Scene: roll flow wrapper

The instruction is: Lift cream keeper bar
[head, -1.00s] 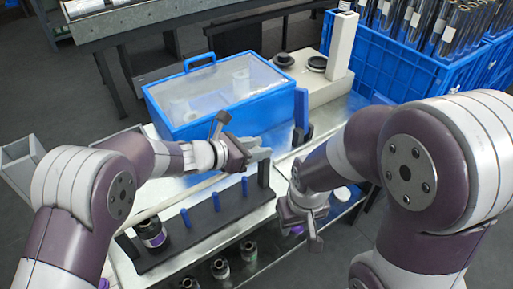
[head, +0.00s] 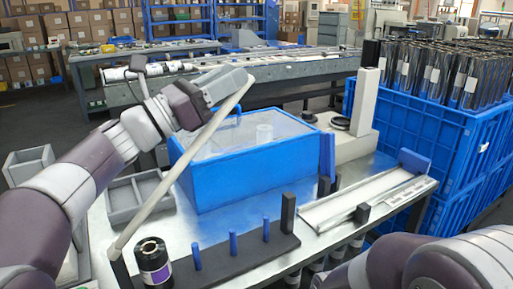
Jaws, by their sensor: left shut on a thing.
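The cream keeper bar (head: 178,170) is a long thin bar, steeply tilted. Its low end is at the left end of the black base (head: 228,262), and its high end is up in the air at my left gripper (head: 236,84). The left gripper is shut on the bar near this raised end, above the blue bin. Blue pegs (head: 233,243) and a black post (head: 288,211) stand on the base. A black roll (head: 153,262) stands at its left end. My right gripper is out of view; only part of my right arm shows at the bottom right.
A blue bin (head: 245,180) with a clear lid stands behind the base. A grey divided tray (head: 125,203) is to the left. A white rail (head: 365,198) lies on the right of the bench. Blue crates (head: 425,135) with black rolls stand at the far right.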

